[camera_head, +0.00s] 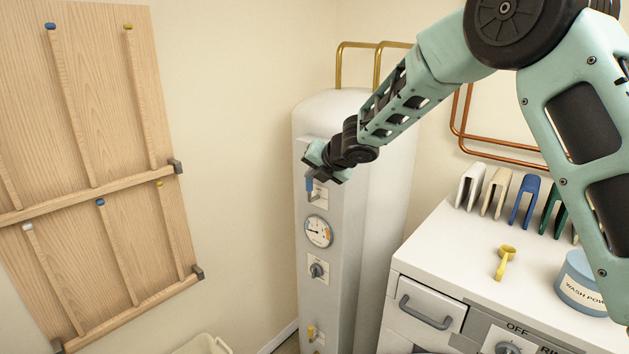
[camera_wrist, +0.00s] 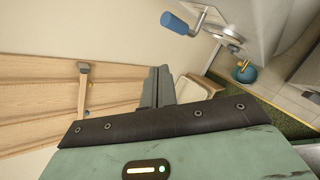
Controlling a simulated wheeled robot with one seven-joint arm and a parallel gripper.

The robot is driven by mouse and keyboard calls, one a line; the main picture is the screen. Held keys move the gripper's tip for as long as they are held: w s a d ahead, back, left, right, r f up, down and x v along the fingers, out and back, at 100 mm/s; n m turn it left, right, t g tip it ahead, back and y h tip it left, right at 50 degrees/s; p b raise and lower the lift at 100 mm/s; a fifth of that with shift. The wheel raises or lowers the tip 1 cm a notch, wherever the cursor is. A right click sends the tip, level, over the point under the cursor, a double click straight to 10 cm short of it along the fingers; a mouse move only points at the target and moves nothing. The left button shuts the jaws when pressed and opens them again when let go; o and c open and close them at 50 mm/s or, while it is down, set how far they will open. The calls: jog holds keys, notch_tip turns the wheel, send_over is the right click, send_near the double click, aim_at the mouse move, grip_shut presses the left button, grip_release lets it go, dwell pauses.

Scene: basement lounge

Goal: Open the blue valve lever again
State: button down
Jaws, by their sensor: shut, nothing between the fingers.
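The blue valve lever (camera_head: 310,184) is on the upper front of the white water heater (camera_head: 350,240), just under my gripper (camera_head: 312,168) in the head view. In the wrist view its blue grip (camera_wrist: 180,23) sits at the end of a bent metal arm at the top right. My gripper (camera_wrist: 157,85) shows there with its dark fingers together and nothing between them. The fingers are below and left of the blue grip in that picture and appear apart from it. In the head view my gripper partly hides the top of the valve.
A gauge (camera_head: 319,231), a grey knob (camera_head: 317,269) and a yellow valve (camera_head: 311,331) are lower on the heater. A wooden rack (camera_head: 110,150) hangs on the left wall. A white counter (camera_head: 460,240) at right holds a yellow scoop (camera_head: 505,262) and a blue tub (camera_head: 582,285).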

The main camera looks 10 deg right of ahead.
jog(key=r+p, duration=0.1)
jog(key=r, duration=0.1)
jog(key=s+r+p, duration=0.1)
jog(key=r, duration=0.1)
jog(key=r+p, duration=0.1)
jog(key=shift+s+a+r, duration=0.2)
jog(key=shift+a+r, duration=0.05)
jog(key=shift+r, duration=0.15)
jog(key=s+a+f+m+g+h+b, duration=0.1)
jog(key=s+f+m+g+b, duration=0.2)
jog(key=s, duration=1.3)
jog(key=s+f+m+g+h+b, duration=0.1)
jog(key=s+f+m+g+b, duration=0.2)
jog(key=s+f+m+b, duration=0.4)
jog(key=s+a+f+m+g+h+b, duration=0.1)
jog(key=s+f+m+g+b, duration=0.2)
jog(key=s+f+m, duration=0.9)
jog(key=s+m+b, duration=0.1)
jog(key=s+b, duration=0.2)
jog(key=s, duration=1)
jog(key=shift+a+g, duration=0.35)
jog(key=shift+g, duration=0.05)
jog(key=shift+f, duration=0.1)
